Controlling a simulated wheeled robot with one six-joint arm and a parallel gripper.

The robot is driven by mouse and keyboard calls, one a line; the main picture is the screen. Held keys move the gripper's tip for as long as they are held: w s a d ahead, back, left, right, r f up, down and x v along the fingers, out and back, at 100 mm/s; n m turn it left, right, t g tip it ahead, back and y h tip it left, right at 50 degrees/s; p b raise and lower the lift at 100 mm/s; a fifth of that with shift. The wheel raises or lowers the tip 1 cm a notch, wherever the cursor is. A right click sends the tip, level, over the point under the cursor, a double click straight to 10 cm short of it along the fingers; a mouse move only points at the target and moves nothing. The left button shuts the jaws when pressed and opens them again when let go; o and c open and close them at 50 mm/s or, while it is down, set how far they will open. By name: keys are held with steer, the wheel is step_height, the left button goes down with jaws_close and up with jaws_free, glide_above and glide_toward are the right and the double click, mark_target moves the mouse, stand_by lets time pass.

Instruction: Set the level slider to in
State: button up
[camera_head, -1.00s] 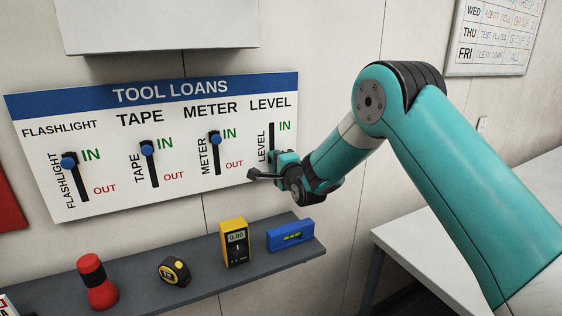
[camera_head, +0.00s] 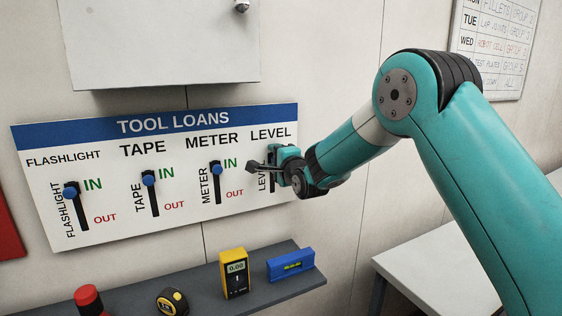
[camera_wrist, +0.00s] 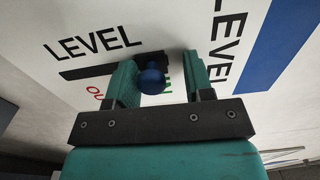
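The level slider is a blue round knob (camera_wrist: 152,78) on a black track (camera_wrist: 90,71) in the wrist view. The knob sits at the right end of the track, beside the partly hidden green IN; the red OUT is by the left end. My gripper (camera_wrist: 165,74) is open around the knob. Its left finger is against or very near the knob, with a clear gap to the right finger. In the head view my gripper (camera_head: 264,166) covers the upper part of the level track and hides the knob.
The tool loans board (camera_head: 120,225) also holds the flashlight, tape and meter sliders, with knobs near IN. A shelf (camera_head: 210,292) below carries a yellow meter (camera_head: 234,274), a blue level (camera_head: 290,264) and other tools. A grey cabinet (camera_head: 160,45) hangs above.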

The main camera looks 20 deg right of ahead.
steer(key=shift+f, duration=0.1)
steer(key=shift+s, duration=0.1)
steer(key=shift+s+d+f+b, duration=0.15)
steer(key=shift+s+b, duration=0.15)
steer(key=s+d+b, duration=0.1)
steer(key=s+b, duration=0.1)
steer(key=s, duration=0.3)
steer(key=s+d+b, duration=0.1)
steer(key=s+b, duration=0.1)
steer(key=s, duration=0.4)
steer(key=s+d+b, duration=0.1)
steer(key=s+b, duration=0.2)
steer(key=s, duration=0.2)
steer(key=shift+s, duration=0.15)
steer(key=s+a+f+n+g, duration=0.2)
steer(key=s+n+g, duration=0.4)
steer(key=s, duration=0.4)
steer(key=s+a+f+n+g, duration=0.2)
steer(key=s+f+n+g, duration=0.2)
steer(key=s+n, duration=0.5)
steer(key=s+a+f+n+g, duration=0.2)
steer(key=s+n+g, duration=0.5)
steer(key=s, duration=0.6)
steer(key=shift+f+n+g+y, duration=0.3)
steer(key=shift+f+n+y, duration=0.1)
steer(key=shift+f+n, duration=0.15)
steer(key=shift+a, duration=0.1)
